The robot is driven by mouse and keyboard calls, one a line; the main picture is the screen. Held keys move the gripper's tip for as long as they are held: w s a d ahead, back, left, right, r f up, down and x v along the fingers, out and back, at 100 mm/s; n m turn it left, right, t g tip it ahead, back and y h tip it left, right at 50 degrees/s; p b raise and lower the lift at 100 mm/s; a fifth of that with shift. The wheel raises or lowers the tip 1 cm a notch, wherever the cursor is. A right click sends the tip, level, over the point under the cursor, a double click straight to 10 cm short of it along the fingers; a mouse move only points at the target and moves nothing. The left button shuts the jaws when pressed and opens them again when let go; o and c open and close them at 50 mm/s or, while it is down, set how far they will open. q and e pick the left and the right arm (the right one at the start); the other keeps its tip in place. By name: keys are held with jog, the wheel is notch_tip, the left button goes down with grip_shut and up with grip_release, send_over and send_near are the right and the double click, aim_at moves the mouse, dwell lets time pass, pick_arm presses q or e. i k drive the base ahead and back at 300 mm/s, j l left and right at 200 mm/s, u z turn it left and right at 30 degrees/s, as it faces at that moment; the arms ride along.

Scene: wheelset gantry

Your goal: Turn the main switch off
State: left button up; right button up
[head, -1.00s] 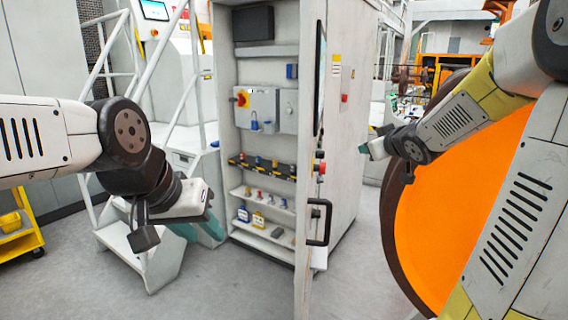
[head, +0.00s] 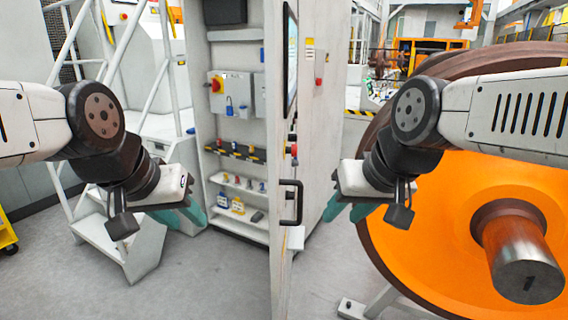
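The main switch (head: 215,84) is a red rotary knob on a yellow plate, on the left part of a grey box (head: 232,92) inside the open cabinet (head: 230,45). It is small, so its exact setting cannot be told. A blue padlock (head: 229,109) shows below it on the box. My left gripper (head: 182,214) has teal fingers that are apart and empty, in front of the cabinet's lower left, well below the switch. My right gripper (head: 347,210) is also open and empty, to the right of the cabinet door and apart from it.
The cabinet door (head: 284,190) stands open towards me with a black handle (head: 291,203). Shelves hold padlocks and tags (head: 237,206). White steps (head: 120,240) stand at left. A large orange wheel (head: 430,220) with a protruding axle (head: 525,262) fills the right. Floor in front is clear.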

aim_at(215, 84)
jog(key=k+l, duration=0.15)
jog(key=l, duration=0.2)
jog(key=i+j, duration=0.1)
jog(key=j, duration=0.35)
jog(key=i+j, duration=0.1)
jog(key=j, duration=0.4)
jog(key=i+j+u, duration=0.25)
jog(key=i+j, duration=0.35)
jog(key=j, duration=0.25)
jog(key=i+j+u, duration=0.25)
jog(key=i+j, duration=0.4)
jog(key=i+l+u, duration=0.25)
jog(key=i, duration=0.3)
jog(key=i+l+u, duration=0.2)
jog(key=i+l, duration=0.15)
jog(key=i, duration=0.2)
jog(key=i+l, duration=0.1)
jog(key=l, duration=0.3)
jog(key=i+l+u, duration=0.1)
jog(key=l, duration=0.3)
jog(key=i+l, duration=0.15)
jog(key=l, duration=0.3)
jog(key=i+l+u, duration=0.15)
jog(key=l, duration=0.25)
jog(key=k, duration=0.05)
